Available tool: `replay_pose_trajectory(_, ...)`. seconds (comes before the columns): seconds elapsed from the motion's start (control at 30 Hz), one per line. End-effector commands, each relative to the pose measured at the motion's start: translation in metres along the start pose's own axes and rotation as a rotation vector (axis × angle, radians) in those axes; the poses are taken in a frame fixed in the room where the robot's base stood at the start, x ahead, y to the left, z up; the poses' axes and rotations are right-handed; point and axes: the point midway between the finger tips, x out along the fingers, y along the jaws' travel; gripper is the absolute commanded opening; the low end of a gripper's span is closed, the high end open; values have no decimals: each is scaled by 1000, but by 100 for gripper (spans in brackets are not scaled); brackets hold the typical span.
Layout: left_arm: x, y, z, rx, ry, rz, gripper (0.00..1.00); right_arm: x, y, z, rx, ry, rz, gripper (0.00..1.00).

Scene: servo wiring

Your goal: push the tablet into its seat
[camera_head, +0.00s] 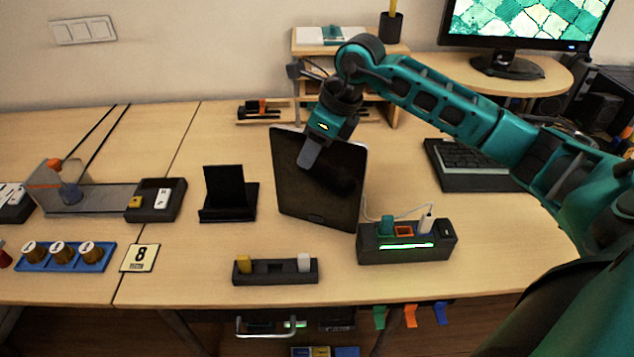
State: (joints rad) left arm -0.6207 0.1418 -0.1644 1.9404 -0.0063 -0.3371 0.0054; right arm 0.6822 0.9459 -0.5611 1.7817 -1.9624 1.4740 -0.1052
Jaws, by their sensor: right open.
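The tablet (310,205) is a dark slab with a thin light edge, in the middle of the desk. It stands upright, leaning back and slightly turned. What holds it at its lower edge and behind it cannot be made out. My right gripper (308,156) reaches in from the right, over the tablet's upper part, with its fingers pointing down in front of the screen. Whether it touches the screen cannot be told. It holds nothing visible. A black stand (228,213) with an upright back plate sits left of the tablet. My left gripper is not in view.
A black power block (405,250) with plugs and a cable stands right of the tablet. A dark holder (275,276) with yellow and white pieces lies in front. A wooden shelf (300,92) stands behind.

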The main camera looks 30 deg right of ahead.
Motion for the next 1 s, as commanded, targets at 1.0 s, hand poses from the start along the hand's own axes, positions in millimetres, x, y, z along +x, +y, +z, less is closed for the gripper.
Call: replay_pose_trajectory(1.0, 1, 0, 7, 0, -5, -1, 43, 4, 0, -2, 1, 0, -1, 40)
